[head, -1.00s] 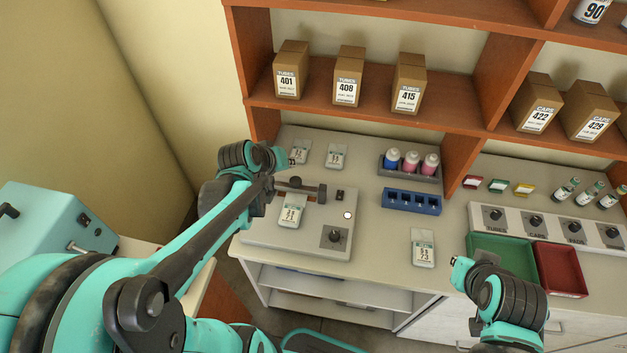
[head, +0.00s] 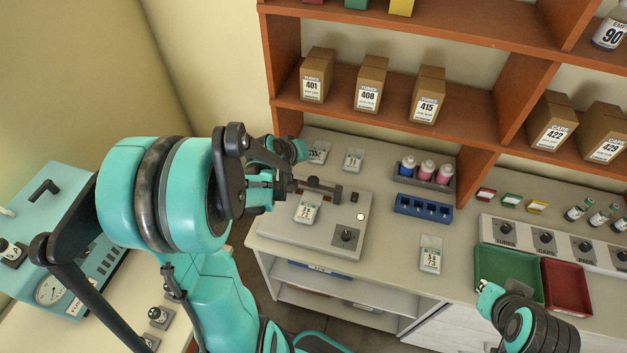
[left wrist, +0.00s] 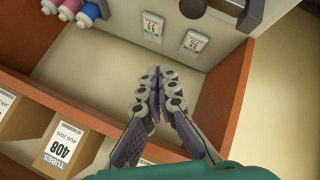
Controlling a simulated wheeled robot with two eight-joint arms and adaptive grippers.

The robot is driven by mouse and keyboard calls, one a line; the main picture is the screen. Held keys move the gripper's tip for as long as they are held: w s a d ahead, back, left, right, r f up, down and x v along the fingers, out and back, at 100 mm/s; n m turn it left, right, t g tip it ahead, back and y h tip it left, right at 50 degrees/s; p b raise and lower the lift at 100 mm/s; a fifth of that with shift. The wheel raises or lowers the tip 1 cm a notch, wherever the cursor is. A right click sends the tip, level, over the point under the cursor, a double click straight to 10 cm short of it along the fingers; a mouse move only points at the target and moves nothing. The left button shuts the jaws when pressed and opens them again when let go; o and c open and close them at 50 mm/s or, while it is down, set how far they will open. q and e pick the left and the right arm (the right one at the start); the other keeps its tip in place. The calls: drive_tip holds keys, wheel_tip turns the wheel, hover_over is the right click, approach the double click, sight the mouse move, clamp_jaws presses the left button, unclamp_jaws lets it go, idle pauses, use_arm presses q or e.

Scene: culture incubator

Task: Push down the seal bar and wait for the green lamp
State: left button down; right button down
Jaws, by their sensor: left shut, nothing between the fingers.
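The sealer (head: 290,228) is a flat grey plate on the left of the bench. Its dark seal bar (head: 318,187) lies across the back, and a labelled pouch (head: 306,209) lies in front of and up to it. A round lamp (head: 360,216) on the plate is white, not green. My left gripper (head: 296,149) is behind the bar's left end, apart from it, partly hidden by my wrist. In the left wrist view its fingers (left wrist: 152,95) are shut and empty. My right gripper (head: 487,288) is low at the right; its fingers are not clear.
Two pouches (head: 354,159) lie behind the sealer; another pouch (head: 430,254) lies to its right. A bottle rack (head: 440,184) and blue rack (head: 423,208) stand right of it. The shelf (head: 390,115) with boxes rises behind. Green (head: 507,275) and red trays (head: 568,287) are at right.

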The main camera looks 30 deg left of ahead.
sight(313, 180)
use_arm(q)
wheel_tip(313, 180, down, 8)
drive_tip(key=b, duration=0.6)
drive_tip(key=shift+r, duration=0.15)
drive_tip(key=shift+f+b, duration=0.3)
drive_tip(key=shift+b, duration=0.05)
idle(0.7)
drive_tip(key=shift+f+b, duration=0.4)
drive_tip(key=shift+b, duration=0.05)
drive_tip(key=shift+f+b, duration=1.3)
drive_tip(key=shift+f, duration=0.05)
idle(1.0)
drive_tip(key=shift+r, duration=0.1)
drive_tip(key=shift+r+p, duration=1.45)
drive_tip(key=shift+r, duration=0.3)
